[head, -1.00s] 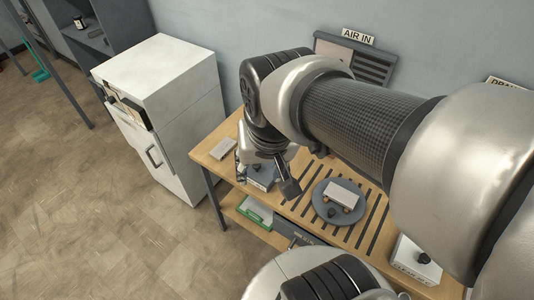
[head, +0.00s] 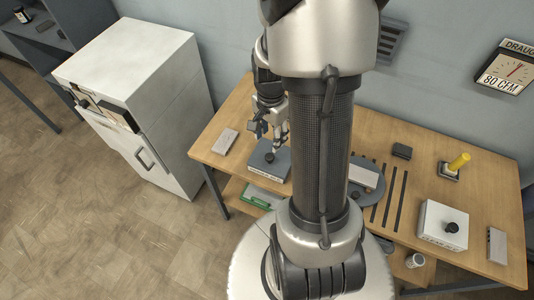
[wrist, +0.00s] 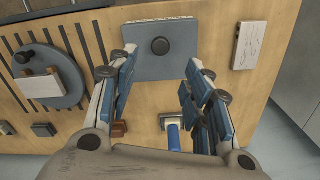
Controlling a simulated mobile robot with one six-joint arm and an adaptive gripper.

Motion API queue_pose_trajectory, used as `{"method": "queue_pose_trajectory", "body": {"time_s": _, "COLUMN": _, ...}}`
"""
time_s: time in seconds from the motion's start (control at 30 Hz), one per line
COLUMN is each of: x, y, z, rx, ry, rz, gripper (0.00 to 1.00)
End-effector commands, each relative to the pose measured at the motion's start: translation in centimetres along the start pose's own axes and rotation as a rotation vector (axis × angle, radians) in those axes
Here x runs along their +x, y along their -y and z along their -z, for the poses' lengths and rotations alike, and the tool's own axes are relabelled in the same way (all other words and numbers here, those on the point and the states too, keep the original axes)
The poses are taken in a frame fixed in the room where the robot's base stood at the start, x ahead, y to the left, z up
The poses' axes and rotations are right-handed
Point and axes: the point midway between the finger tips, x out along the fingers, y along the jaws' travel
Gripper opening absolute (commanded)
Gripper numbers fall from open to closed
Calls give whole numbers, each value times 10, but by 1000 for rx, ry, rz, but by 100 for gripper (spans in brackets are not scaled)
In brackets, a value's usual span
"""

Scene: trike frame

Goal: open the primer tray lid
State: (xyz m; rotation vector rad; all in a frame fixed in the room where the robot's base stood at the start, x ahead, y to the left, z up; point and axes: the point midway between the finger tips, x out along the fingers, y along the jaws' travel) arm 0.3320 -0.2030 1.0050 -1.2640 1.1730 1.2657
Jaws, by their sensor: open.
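The primer tray (head: 264,172) is a low grey-blue box with a flat lid and a black round knob (head: 269,158), at the left part of the wooden bench. The lid lies flat and closed on it. In the wrist view the tray (wrist: 185,66) is at the top middle, with the knob (wrist: 160,46) facing the camera. My gripper (head: 268,137) is at the tray's wall side in the head view. In the wrist view my gripper (wrist: 160,63) is open and empty, its two blue-padded fingers apart, with the knob between and ahead of them.
A grey turntable (head: 372,190) with a white block stands right of the tray. A small pale block (head: 226,142) lies to its left. A blue-handled item (wrist: 173,136) and brown block (wrist: 119,130) lie below the open fingers in the wrist view. A white box (head: 430,222) stands further right.

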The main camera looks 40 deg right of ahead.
Motion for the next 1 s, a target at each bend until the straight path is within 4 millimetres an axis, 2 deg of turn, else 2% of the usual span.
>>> {"method": "queue_pose_trajectory", "body": {"time_s": 0.03, "x": 16, "y": -1, "z": -1, "rx": -1, "ry": 3, "rz": -3, "gripper": 45}}
{"method": "queue_pose_trajectory", "body": {"time_s": 0.2, "x": 54, "y": -1, "z": -1, "rx": -1, "ry": 3, "rz": -3, "gripper": 45}}
{"method": "queue_pose_trajectory", "body": {"time_s": 0.4, "x": 92, "y": 0, "z": -1, "rx": -2, "ry": 2, "rz": -2, "gripper": 45}}
{"method": "queue_pose_trajectory", "body": {"time_s": 0.5, "x": 106, "y": 0, "z": 0, "rx": -2, "ry": 1, "rz": -1, "gripper": 45}}
{"method": "queue_pose_trajectory", "body": {"time_s": 0.7, "x": 118, "y": 0, "z": 0, "rx": -2, "ry": 0, "rz": 0, "gripper": 45}}
{"method": "queue_pose_trajectory", "body": {"time_s": 1.0, "x": 119, "y": 0, "z": 0, "rx": -2, "ry": -1, "rz": 1, "gripper": 45}}
